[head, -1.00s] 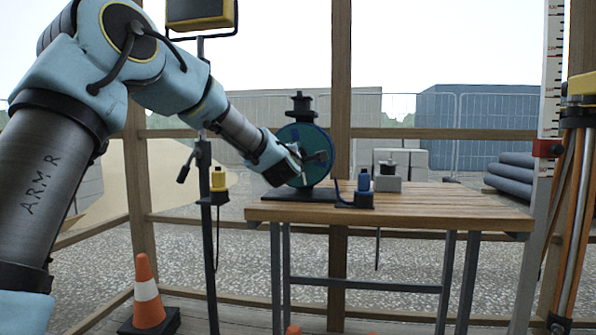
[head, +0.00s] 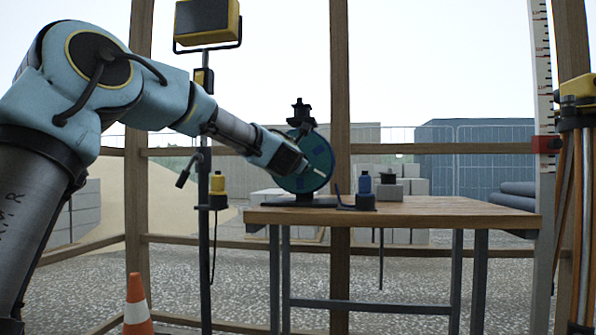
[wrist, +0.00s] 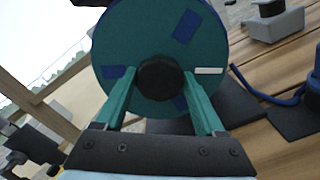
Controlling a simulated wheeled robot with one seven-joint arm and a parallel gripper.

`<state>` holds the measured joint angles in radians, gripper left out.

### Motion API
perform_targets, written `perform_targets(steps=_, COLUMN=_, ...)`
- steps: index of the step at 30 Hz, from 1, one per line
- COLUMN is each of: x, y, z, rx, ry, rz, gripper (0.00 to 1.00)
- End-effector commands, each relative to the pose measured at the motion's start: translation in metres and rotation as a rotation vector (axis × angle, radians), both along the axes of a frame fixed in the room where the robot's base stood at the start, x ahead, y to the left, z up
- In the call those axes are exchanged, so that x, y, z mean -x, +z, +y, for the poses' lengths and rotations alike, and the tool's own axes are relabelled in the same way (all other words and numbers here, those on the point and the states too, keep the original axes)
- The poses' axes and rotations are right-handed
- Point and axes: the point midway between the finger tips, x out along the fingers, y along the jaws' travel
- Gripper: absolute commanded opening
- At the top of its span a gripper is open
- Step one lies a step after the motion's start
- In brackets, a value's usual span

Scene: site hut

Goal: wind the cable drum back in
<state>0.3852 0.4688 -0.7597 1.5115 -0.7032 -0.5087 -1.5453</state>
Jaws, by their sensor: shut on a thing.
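The cable drum (head: 321,152) is a teal disc with blue patches, upright in a black stand on the left end of the wooden table. My gripper (head: 303,166) reaches its face from the left and covers part of it. In the wrist view the drum (wrist: 135,45) fills the upper middle. My gripper's teal fingers (wrist: 159,88) stand on both sides of a round black knob (wrist: 160,76) on the drum face and are shut on it. A small white strip shows right of the knob. The knob's far side is hidden.
On the wooden table (head: 450,211), a blue-topped item (head: 365,190) with a blue cable stands close right of the drum. A grey block (head: 388,190) is behind it. A lamp stand (head: 207,255) is left of the table, with a cone (head: 137,312) near it. The table's right side is clear.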

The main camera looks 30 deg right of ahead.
Motion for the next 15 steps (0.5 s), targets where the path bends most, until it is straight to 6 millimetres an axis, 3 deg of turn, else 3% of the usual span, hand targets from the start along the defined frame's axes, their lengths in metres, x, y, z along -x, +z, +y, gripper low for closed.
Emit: perform_targets(steps=15, x=-0.0003, y=-0.0015, z=0.0, rx=0.074, ry=-0.001, rz=0.073, gripper=0.0)
